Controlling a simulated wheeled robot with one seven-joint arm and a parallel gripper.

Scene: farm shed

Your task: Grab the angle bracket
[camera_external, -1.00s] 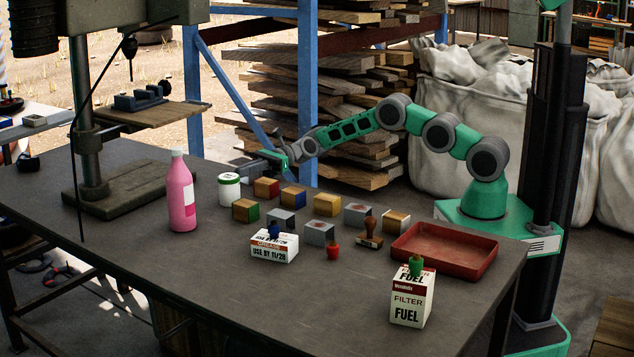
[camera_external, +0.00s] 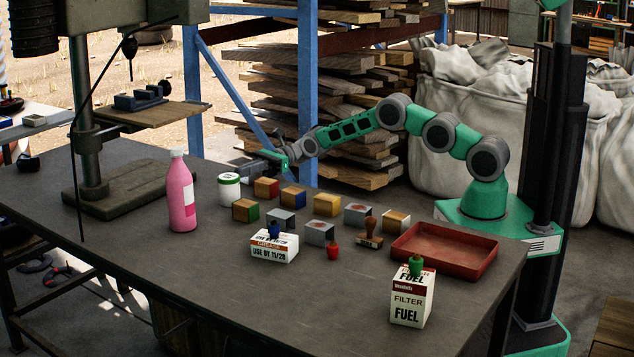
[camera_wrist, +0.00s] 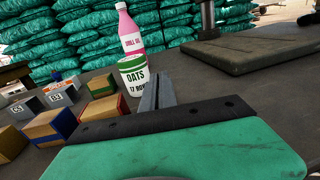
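My gripper (camera_external: 252,167) is low over the far side of the table, behind the white can with a green lid (camera_external: 229,187). In the wrist view its dark bar and green body fill the bottom. Narrow grey metal pieces (camera_wrist: 158,92) stick out ahead of the bar, close together, pointing towards the can. I cannot tell whether these are only fingers or include the angle bracket. No separate angle bracket can be made out in either view.
A pink bottle (camera_external: 182,195) stands left of the can. Several blocks, a stamp (camera_external: 369,234), a grease box (camera_external: 274,246), a red tray (camera_external: 445,253) and a fuel filter box (camera_external: 411,299) spread rightward. A drill press base (camera_external: 128,195) stands left. The front left tabletop is clear.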

